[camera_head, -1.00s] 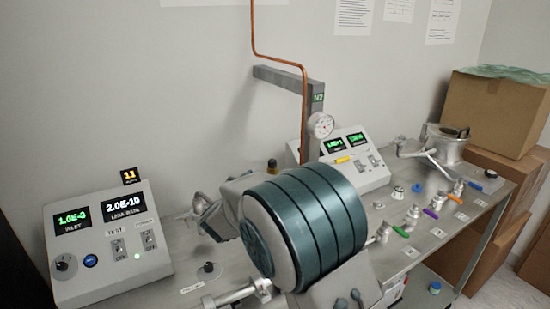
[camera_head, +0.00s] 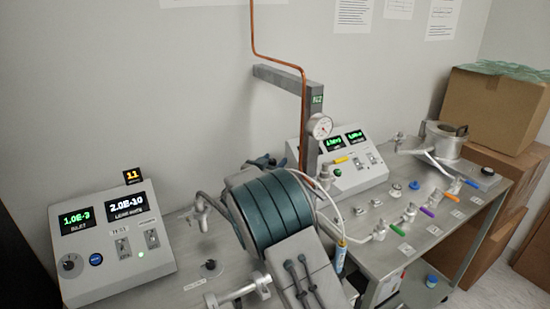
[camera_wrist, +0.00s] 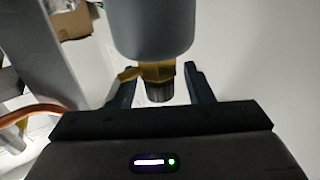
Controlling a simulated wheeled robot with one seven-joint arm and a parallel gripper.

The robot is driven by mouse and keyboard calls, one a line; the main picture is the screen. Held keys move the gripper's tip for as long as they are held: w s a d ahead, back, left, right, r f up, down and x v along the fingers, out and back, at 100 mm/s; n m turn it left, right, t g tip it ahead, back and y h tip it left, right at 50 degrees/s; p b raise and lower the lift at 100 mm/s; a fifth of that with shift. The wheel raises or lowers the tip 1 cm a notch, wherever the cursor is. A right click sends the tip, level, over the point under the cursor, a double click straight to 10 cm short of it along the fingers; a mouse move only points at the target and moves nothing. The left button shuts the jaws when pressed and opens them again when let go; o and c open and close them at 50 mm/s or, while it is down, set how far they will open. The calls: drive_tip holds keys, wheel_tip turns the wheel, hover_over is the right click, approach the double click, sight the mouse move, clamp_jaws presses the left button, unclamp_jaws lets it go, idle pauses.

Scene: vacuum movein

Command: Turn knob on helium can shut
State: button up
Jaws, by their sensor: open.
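In the wrist view a grey cylinder (camera_wrist: 150,28), which looks like the helium can, comes in from the top. A brass valve fitting (camera_wrist: 153,70) is at its lower end, with a dark ridged knob (camera_wrist: 159,91) below. My gripper (camera_wrist: 159,78) is open, one dark finger on each side of the fitting and knob. Gaps show on both sides. In the head view my arm's teal joint hides most of my gripper, and I cannot make out the knob there.
A slim blue and white cylinder (camera_head: 340,256) with a white tube shows right of my arm. A sloped control panel (camera_head: 118,242) is at left, another (camera_head: 345,160) at the back. Small valves with coloured handles (camera_head: 427,212) line the right bench. A copper pipe (camera_head: 303,100) runs up the post.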

drive_tip(key=shift+w+d, duration=0.25)
drive_tip(key=shift+w, duration=0.35)
drive_tip(key=c, duration=1)
